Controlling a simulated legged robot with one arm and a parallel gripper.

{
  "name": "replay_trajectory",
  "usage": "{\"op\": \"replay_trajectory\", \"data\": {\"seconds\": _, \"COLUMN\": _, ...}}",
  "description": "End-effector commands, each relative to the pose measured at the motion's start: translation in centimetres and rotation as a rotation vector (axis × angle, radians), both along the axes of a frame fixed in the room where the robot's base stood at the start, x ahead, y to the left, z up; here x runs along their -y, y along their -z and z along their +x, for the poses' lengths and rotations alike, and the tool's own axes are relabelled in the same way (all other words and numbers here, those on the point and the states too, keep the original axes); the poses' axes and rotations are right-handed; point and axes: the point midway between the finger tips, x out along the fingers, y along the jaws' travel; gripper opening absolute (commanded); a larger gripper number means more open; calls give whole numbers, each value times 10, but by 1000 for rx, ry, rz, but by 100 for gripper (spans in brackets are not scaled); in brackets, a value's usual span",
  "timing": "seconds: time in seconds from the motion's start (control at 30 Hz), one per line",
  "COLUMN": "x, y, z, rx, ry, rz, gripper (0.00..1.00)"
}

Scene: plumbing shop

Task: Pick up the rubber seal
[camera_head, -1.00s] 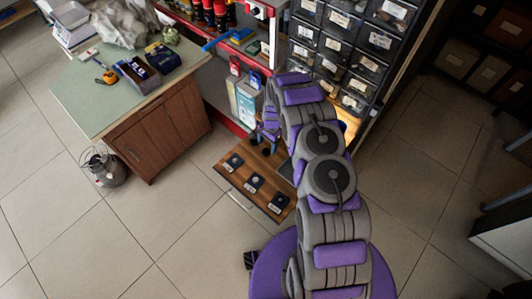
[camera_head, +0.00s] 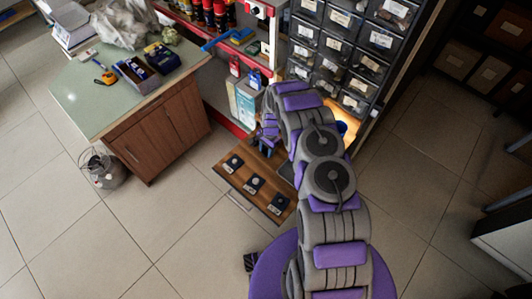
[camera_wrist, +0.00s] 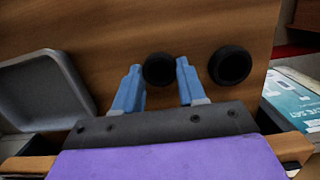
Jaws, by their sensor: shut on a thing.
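A black rubber seal (camera_wrist: 158,69), a thick ring, sits between the two blue fingers of my gripper (camera_wrist: 159,68) in the wrist view. The fingers are closed against its sides. A second black ring (camera_wrist: 230,65) lies to the right, apart from the fingers. Both rings are over a brown wooden board (camera_wrist: 190,25); I cannot tell whether the held seal still touches it. In the head view my gripper (camera_head: 267,139) is low over the far end of the wooden board (camera_head: 237,183), and my arm hides much of that area.
Three dark labelled pieces (camera_head: 255,184) lie on the near part of the board. A grey tray (camera_wrist: 45,92) is at left in the wrist view. A drawer rack (camera_head: 345,55) stands behind my arm, a green-topped cabinet (camera_head: 100,90) at left. The tiled floor is open in front.

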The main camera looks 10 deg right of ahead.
Motion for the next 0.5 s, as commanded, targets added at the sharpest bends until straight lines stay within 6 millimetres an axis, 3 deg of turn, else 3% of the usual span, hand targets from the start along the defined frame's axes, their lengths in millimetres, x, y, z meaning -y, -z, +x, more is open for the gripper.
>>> {"op": "replay_trajectory", "data": {"seconds": 0.1, "x": 0, "y": 0, "z": 0, "rx": 0, "ry": 0, "rz": 0, "gripper": 12}}
{"op": "replay_trajectory", "data": {"seconds": 0.5, "x": 0, "y": -9, "z": 0, "rx": 0, "ry": -1, "rz": 0, "gripper": 12}}
